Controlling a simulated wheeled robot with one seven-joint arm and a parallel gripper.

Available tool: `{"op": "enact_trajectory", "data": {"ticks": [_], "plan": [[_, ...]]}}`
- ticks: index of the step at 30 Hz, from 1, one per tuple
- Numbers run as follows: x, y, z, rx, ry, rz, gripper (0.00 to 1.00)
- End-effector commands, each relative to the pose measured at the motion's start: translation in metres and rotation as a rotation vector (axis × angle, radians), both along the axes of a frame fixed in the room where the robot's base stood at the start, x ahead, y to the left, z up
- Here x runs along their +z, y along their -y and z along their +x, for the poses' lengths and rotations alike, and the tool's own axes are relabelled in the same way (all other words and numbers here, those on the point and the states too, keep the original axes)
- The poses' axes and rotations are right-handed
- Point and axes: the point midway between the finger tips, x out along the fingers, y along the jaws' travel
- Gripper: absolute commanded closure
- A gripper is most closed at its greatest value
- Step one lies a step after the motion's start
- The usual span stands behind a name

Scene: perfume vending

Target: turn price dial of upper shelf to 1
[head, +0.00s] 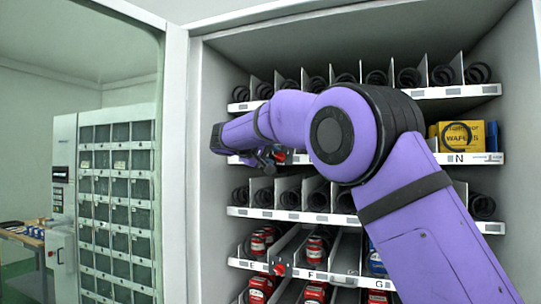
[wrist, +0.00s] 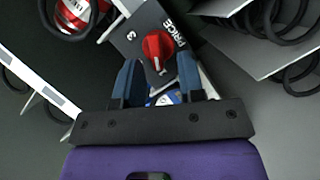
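The price dial is a red knob (wrist: 158,45) on a dark plate (wrist: 129,41) marked PRICE, with a 3 and a 1 visible, at the top middle of the wrist view. Its pointer direction is hard to read. My gripper (wrist: 159,64) is open, its blue fingers apart, with the knob just ahead of and between their tips. I see no clear contact. In the head view, my gripper (head: 266,158) is at the left part of the upper shelf (head: 476,158), where a bit of red shows beside it. My arm hides much of that shelf.
A lower shelf (head: 342,279) with red cans has another red dial (head: 279,269). Yellow wafer boxes (head: 460,136) stand at the right. Black coils (wrist: 290,75) and dividers flank my gripper. The cabinet's left wall (head: 212,110) is close to my gripper.

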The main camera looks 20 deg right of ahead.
Motion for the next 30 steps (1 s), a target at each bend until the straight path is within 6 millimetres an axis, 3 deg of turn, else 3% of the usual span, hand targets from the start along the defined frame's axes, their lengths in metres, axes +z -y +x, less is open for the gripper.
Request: {"op": "enact_trajectory", "data": {"ticks": [8,22,30], "plan": [[0.003,-0.011,-0.007,0.002,0.001,0.001,0.64],[0.017,-0.077,-0.051,0.003,0.001,0.0,0.64],[0.02,-0.088,-0.06,0.001,0.0,0.0,0.64]]}}
